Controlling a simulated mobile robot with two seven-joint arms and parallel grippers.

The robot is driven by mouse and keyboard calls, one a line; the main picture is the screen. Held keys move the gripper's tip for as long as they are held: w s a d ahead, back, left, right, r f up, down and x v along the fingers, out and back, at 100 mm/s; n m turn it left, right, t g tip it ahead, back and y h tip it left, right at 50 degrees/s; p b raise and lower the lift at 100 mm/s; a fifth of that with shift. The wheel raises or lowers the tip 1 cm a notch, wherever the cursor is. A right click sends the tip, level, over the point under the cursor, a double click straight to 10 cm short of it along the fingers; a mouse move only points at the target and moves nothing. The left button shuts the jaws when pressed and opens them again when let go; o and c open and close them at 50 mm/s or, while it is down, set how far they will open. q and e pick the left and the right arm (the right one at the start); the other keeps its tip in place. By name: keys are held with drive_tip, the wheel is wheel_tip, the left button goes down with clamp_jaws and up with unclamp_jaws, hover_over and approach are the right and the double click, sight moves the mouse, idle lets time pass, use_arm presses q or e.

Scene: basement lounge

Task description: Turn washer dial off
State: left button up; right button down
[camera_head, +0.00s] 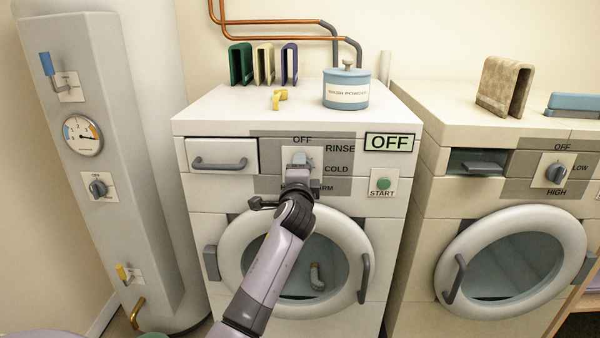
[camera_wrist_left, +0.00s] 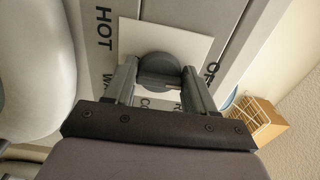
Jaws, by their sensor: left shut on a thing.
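The washer dial (camera_wrist_left: 157,63) is a round grey knob with a raised grip bar on a white plate, seen in the left wrist view. Its panel carries the words OFF, RINSE, COLD, WARM and HOT, some partly covered. In the head view my arm hides most of the dial. My left gripper (camera_head: 300,163) is shut on the dial, with one finger on each side of it; the fingers also show in the left wrist view (camera_wrist_left: 158,86). The display (camera_head: 390,142) on the washer (camera_head: 400,195) reads OFF. My right gripper is not in view.
A green START button (camera_head: 383,183) sits right of the dial. The round door (camera_head: 360,235) is below. A wash powder jar (camera_head: 347,97) and folded cloths (camera_head: 240,64) stand on top. A second washer (camera_head: 440,190) is at right, a tank (camera_head: 150,190) at left.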

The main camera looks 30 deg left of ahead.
use_arm(q)
drive_tip(key=shift+a+r, duration=0.15)
drive_tip(key=shift+r, duration=0.05)
drive_tip(key=o, duration=0.9)
drive_tip(key=shift+o, duration=0.4)
drive_tip(key=shift+f, duration=0.15)
drive_tip(key=v, duration=0.7)
drive_tip(key=shift+s, duration=0.1)
